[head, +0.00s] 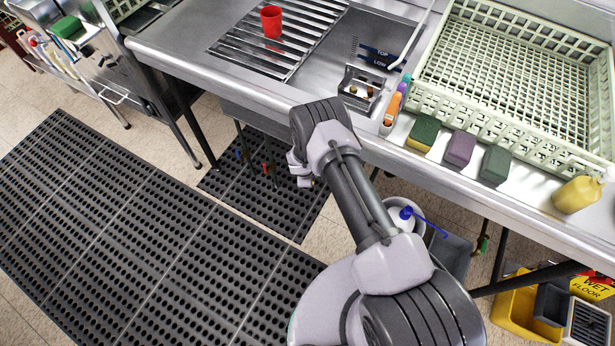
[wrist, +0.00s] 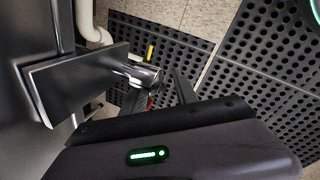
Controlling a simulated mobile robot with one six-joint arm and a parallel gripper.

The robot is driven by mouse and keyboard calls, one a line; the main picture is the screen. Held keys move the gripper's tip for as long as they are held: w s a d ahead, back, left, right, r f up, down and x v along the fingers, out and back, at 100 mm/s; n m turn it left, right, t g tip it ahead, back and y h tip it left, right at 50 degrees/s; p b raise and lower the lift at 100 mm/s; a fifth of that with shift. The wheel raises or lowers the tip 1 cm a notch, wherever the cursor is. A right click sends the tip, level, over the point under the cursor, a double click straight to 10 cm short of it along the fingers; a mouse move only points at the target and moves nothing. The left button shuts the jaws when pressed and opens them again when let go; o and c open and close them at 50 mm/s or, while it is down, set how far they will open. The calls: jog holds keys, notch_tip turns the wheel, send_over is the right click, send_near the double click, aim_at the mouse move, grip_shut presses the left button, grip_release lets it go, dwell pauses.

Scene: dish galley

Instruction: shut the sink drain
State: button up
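The sink (head: 345,45) is a steel basin with TOP and LOW marks, partly under a slatted cover; I cannot see its drain opening. Below the counter, a thin handle with a blue grip (head: 240,155) and one with a red and yellow grip (head: 268,168) show above the floor mat. In the wrist view a chrome fitting (wrist: 140,76) sticks out under the counter, with small yellow and red parts near it. My gripper (wrist: 168,98) is close to this fitting; its dark housing hides much, and its fingers are not clear. I cannot tell whether they touch.
A red cup (head: 271,21) stands on the slatted cover. Sponges, a yellow bottle (head: 578,194) and a dish rack (head: 515,75) sit along the counter. A white bucket (head: 405,213), a yellow mop bucket (head: 521,305) and table legs stand below. The perforated floor mat (head: 130,230) is clear.

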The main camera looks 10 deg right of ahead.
jog(key=p+v, duration=0.7)
jog(key=v, duration=0.5)
jog(key=shift+s, duration=0.1)
